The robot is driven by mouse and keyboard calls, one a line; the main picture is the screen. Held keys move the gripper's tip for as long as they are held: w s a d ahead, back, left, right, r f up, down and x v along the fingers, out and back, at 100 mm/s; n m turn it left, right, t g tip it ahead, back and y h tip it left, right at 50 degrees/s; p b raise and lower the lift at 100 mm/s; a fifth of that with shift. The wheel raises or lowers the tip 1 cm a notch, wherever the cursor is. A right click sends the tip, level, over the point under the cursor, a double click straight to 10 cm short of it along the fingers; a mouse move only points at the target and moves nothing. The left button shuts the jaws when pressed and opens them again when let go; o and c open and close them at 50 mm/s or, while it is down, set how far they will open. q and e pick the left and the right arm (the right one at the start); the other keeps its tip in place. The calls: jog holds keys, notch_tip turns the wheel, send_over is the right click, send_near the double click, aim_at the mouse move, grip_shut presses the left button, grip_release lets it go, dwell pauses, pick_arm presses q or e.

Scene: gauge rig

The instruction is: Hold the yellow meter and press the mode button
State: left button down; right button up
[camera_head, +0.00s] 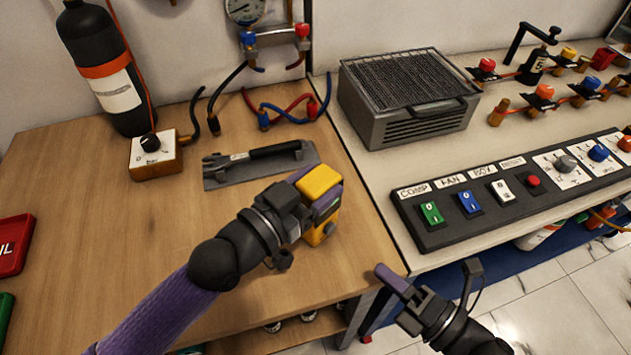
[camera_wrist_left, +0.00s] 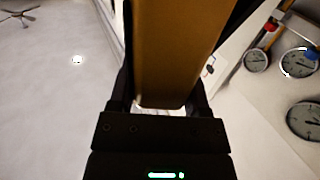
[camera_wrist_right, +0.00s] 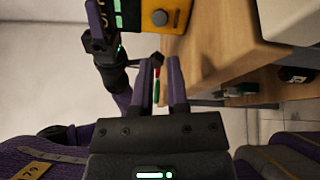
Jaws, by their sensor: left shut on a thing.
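The yellow meter (camera_head: 318,183) is held up above the front right part of the wooden bench. My left gripper (camera_head: 298,200) is shut on it. In the left wrist view the meter's orange-yellow body (camera_wrist_left: 175,50) fills the space between the jaws. In the right wrist view the meter (camera_wrist_right: 180,14) shows at the top, with a dark round knob on its face; I cannot make out the mode button. My right gripper (camera_head: 388,275) is below and right of the meter, apart from it. Its fingers (camera_wrist_right: 159,62) have a narrow empty gap between them.
A grey tool on a plate (camera_head: 260,163) lies behind the meter. A switch panel (camera_head: 450,230) and a grilled grey box (camera_head: 410,95) stand on the right counter. A black cylinder (camera_head: 105,70) and a small knob box (camera_head: 155,160) are at the back left.

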aim_at(350, 294)
grip_shut()
dwell(1.4)
jog(key=s+a+f+n+g+h, duration=0.25)
jog(key=s+a+f+n, duration=0.2)
jog(key=s+a, duration=0.3)
jog(key=w+d+m+t+h, duration=0.1)
jog(key=w+m+h, duration=0.1)
jog(key=w+d+r+m+t+h, duration=0.1)
jog(key=d+m+h, duration=0.1)
jog(key=h, duration=0.1)
jog(key=shift+w+d+t+h, duration=0.2)
jog(key=shift+w+t+h, duration=0.05)
jog(key=shift+w, duration=0.15)
jog(key=w+d+r+m+t+h, duration=0.2)
jog(key=d+r+m+h, duration=0.1)
jog(key=d+m+h, duration=0.1)
jog(key=shift+w+d+r+m+t+h, duration=0.15)
jog(key=shift+r+m+t+h, duration=0.2)
jog(key=shift+m, duration=0.5)
jog(key=shift+w, duration=0.1)
jog(key=shift+w+a+f, duration=0.1)
jog(key=shift+w+a, duration=2.9)
jog(key=shift+a, duration=0.15)
